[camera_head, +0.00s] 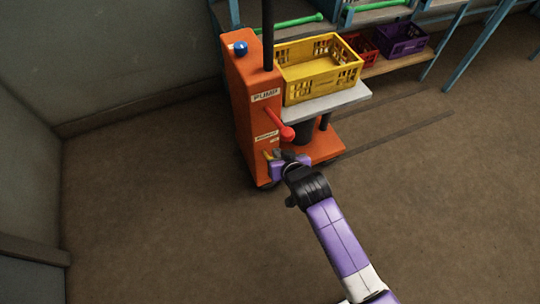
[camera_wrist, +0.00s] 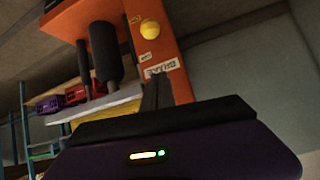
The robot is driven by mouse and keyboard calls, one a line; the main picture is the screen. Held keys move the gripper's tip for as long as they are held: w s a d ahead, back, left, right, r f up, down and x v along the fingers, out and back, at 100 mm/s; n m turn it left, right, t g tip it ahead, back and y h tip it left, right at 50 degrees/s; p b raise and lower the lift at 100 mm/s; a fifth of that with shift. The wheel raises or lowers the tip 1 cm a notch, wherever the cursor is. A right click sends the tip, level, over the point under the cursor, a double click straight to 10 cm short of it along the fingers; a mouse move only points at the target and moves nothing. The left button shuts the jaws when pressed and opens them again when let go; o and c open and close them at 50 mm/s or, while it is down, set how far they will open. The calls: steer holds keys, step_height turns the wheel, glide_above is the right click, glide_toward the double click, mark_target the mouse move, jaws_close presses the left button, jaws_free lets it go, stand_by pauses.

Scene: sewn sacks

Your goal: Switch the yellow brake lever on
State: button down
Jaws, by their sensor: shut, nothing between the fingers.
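The yellow brake lever shows as a round yellow knob (camera_wrist: 150,29) in the wrist view, against the orange housing (camera_wrist: 172,48) and near a label reading BRAKE. In the head view only a small bit of the yellow lever (camera_head: 268,155) shows, low on the orange housing (camera_head: 246,110), beside my gripper. My gripper (camera_head: 281,160) is shut and empty, low at the housing's front. In the wrist view its dark fingers (camera_wrist: 152,96) point toward the housing, with the knob beyond them. I cannot tell whether they touch the lever.
A red lever (camera_head: 283,132) juts out just above my gripper, below a PUMP label. A blue knob (camera_head: 240,48) is near the housing's top. A yellow crate (camera_head: 318,88) sits on the grey platform (camera_head: 330,104). Blue shelving stands behind. The floor left and right is clear.

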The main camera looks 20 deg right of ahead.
steer(key=b, duration=0.3)
glide_above(268, 157)
steer(key=d, duration=0.1)
steer(key=f, duration=0.6)
steer(key=shift+w, duration=0.35)
steer(key=shift+s+a+f, duration=0.2)
steer(key=shift+s+f, duration=0.6)
steer(key=shift+s, duration=0.25)
steer(key=shift+s+a+f+b, duration=0.1)
steer(key=shift+s+f+b, duration=0.2)
steer(key=shift+s, duration=0.15)
steer(key=shift+f, duration=0.1)
